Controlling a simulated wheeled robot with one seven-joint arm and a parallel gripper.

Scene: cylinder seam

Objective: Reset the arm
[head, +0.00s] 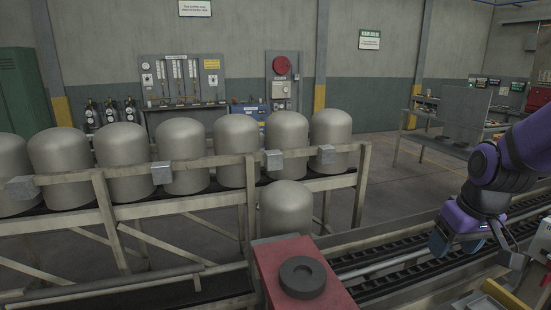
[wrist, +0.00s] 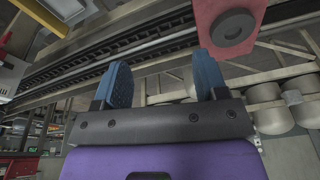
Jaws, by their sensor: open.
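My arm (head: 487,185), purple and black, reaches in from the right edge of the head view. My gripper (wrist: 163,80) shows in the wrist view with its two blue fingers spread apart and nothing between them. In the head view my gripper (head: 452,245) hangs above the black conveyor track, right of the red block. It appears clear of the track and touches nothing that I can see.
A red block (head: 318,268) with a dark ring (head: 302,277) on top stands at the front centre. Several grey domed cylinders (head: 181,150) line a railed rack behind. One cylinder (head: 286,208) sits lower. The conveyor track (head: 400,282) runs beneath my gripper. A workbench (head: 445,143) stands behind.

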